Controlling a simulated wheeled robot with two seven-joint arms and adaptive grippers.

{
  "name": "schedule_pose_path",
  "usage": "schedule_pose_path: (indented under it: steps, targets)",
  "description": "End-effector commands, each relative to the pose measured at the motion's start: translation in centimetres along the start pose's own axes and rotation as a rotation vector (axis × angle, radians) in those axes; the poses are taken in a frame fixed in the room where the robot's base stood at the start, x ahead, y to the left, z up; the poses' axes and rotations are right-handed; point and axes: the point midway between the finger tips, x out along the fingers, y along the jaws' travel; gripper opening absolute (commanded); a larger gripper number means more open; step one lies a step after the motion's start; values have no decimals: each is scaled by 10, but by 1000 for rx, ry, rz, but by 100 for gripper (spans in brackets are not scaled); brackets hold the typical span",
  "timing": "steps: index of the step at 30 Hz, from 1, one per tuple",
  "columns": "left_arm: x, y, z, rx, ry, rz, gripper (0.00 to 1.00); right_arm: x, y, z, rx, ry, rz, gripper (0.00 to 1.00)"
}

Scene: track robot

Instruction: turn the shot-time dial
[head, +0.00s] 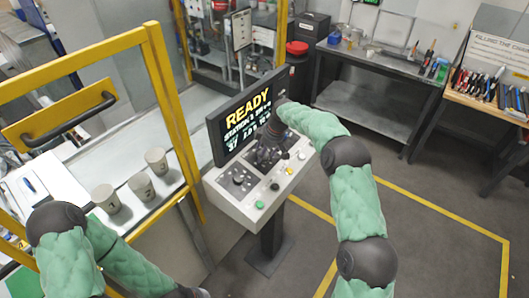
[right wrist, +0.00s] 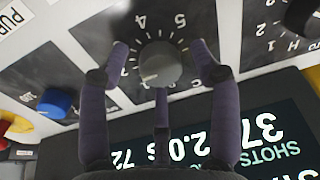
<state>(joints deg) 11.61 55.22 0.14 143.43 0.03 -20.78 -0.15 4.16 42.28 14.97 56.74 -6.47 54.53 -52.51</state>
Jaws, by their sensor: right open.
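A round grey dial (right wrist: 160,66) with a pale pointer line sits on the panel in the right wrist view, with a scale around it showing 4 and 5. Its name label is not readable, so I cannot confirm it is the shot-time dial. My right gripper (right wrist: 159,50) is open, its fingers spread on either side of the dial and one below it in the picture. I cannot tell if they touch it. In the head view the right gripper (head: 268,152) is over the control panel (head: 222,199), just below the screen, and hides the dial. My left gripper is outside the views.
The screen (head: 245,115) reads READY and stands close behind the right gripper. A blue knob (right wrist: 57,102) and another black dial (right wrist: 303,14) flank the grey dial. A green button (head: 259,205) is at the panel's front. Cups (head: 141,186) stand on the left ledge.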

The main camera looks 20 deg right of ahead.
Motion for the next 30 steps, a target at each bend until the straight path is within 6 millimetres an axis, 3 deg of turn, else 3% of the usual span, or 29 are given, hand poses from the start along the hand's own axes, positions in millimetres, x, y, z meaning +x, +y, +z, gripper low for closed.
schedule_pose_path:
  steps: [5,19,24,30]
  targets:
    - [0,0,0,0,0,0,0,-16,1,-1,0,2,3,63]
    - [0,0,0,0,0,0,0,-101,0,-1,-1,1,1,63]
    - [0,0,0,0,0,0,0,-116,0,0,-1,0,0,63]
    - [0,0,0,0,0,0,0,-119,0,0,-1,-1,-1,63]
